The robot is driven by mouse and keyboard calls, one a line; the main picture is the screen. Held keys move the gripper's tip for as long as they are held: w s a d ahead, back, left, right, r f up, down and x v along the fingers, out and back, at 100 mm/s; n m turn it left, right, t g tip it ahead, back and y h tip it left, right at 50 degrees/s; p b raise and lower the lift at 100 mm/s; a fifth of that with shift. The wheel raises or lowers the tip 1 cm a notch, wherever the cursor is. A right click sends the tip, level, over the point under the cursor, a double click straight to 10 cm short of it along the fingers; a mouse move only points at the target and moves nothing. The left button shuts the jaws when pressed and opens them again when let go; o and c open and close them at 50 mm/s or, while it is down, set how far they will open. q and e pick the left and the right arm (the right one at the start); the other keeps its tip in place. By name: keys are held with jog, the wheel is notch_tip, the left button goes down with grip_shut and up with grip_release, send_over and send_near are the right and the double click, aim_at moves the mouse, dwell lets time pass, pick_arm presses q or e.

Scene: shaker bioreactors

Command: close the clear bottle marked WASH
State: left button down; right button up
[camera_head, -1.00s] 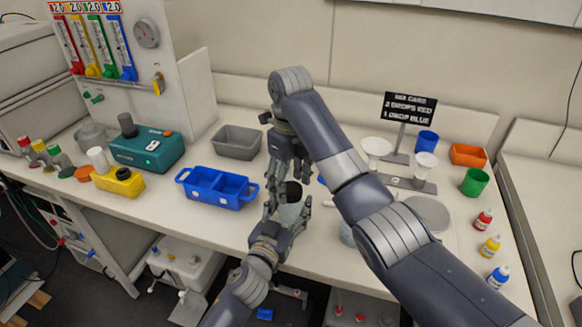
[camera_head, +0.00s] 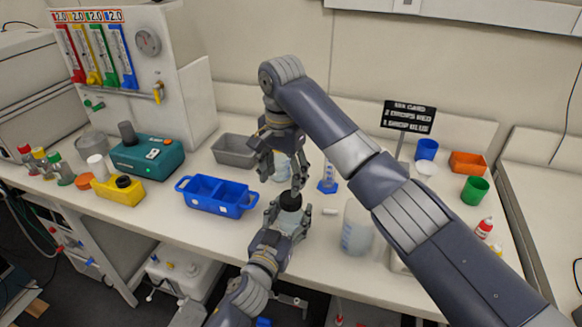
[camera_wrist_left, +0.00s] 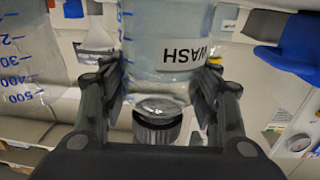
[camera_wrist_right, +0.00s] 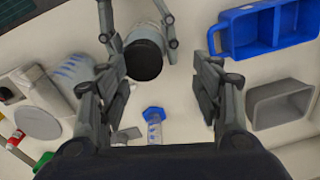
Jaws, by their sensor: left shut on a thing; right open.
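The clear WASH bottle (camera_wrist_left: 178,45) is held by my left gripper (camera_head: 291,212), whose fingers are shut around it over the bench's front part. Its label reads upside down in the left wrist view. A black ribbed cap (camera_wrist_left: 158,130) sits on the bottle's mouth; I cannot tell how tight it is. In the head view the cap (camera_head: 290,198) is just below my right gripper (camera_head: 282,178). The right gripper is open and empty, with fingers pointing down. In the right wrist view the cap (camera_wrist_right: 143,60) is off to the left between the fingers, apart from them.
A blue two-part tray (camera_head: 217,195) stands left of the grippers, with a grey bin (camera_head: 236,150) behind it. A blue-based cylinder (camera_head: 328,180) stands behind.

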pick_arm(q)
jog(key=shift+f, duration=0.15)
pick_arm(e)
jog(key=n, duration=0.3)
jog(key=r+n, duration=0.1)
jog(key=n, duration=0.7)
jog(key=shift+d+r+n, duration=0.1)
jog(key=shift+r+n, duration=0.1)
jog(key=shift+n, duration=0.2)
jog(key=n, duration=0.3)
jog(key=shift+s+d+r, duration=0.1)
jog(key=shift+r, duration=0.1)
jog(key=n, duration=0.5)
jog(key=shift+d+r, duration=0.2)
jog(key=n, duration=0.3)
jog(key=shift+s+d+r, duration=0.1)
jog(key=shift+d, duration=0.05)
jog(key=n, duration=0.7)
jog(key=shift+s+d+r+g, duration=0.2)
jog(key=shift+d+g, duration=0.1)
jog(key=shift+d, duration=0.1)
jog(key=shift+f, duration=4)
